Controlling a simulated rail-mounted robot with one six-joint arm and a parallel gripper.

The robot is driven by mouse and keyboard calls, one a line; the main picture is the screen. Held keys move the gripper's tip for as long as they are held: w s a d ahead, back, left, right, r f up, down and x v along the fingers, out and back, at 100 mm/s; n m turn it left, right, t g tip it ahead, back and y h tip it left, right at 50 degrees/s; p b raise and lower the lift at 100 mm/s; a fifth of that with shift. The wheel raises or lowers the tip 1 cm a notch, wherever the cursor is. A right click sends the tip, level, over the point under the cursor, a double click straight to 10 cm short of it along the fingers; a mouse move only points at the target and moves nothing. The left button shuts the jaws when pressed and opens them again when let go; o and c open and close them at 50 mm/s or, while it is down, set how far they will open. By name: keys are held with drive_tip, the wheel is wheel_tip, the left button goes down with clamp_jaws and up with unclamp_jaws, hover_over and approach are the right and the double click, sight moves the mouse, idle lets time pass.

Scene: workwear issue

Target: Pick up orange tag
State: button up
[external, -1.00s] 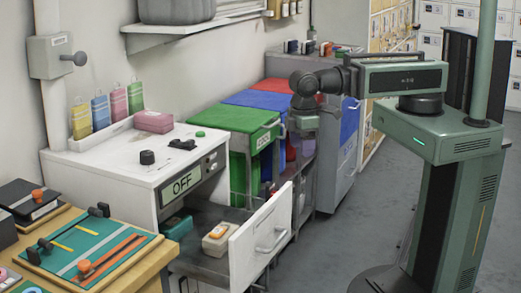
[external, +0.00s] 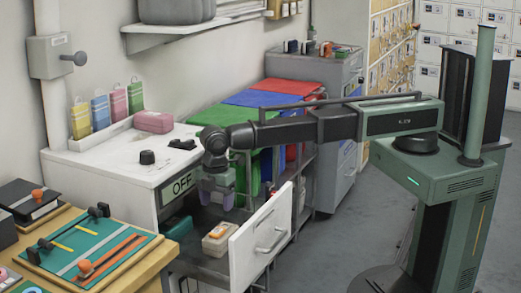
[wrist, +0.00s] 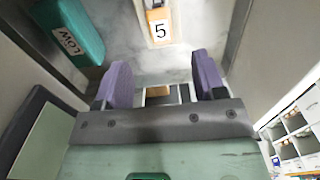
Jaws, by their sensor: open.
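A small orange tag (external: 217,231) lies on top of a beige block (external: 215,244) inside the open drawer. My gripper (external: 228,198) is open, pointing down over the drawer, above and apart from the tag. Its two purple fingers (wrist: 163,80) stand apart in the wrist view. A small brownish patch between them is too unclear to name.
A teal box marked "LOW" (wrist: 68,32) lies in the drawer, left of the beige block; it also shows in the external view (external: 178,228). The white drawer front (external: 262,240) stands up at the right. The cabinet top (external: 105,160) is behind my gripper.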

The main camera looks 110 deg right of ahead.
sight(218, 230)
wheel_tip(218, 230, down, 9)
drive_tip(key=b, duration=0.7)
drive_tip(key=shift+r, duration=0.2)
drive_tip(key=c, duration=1.1)
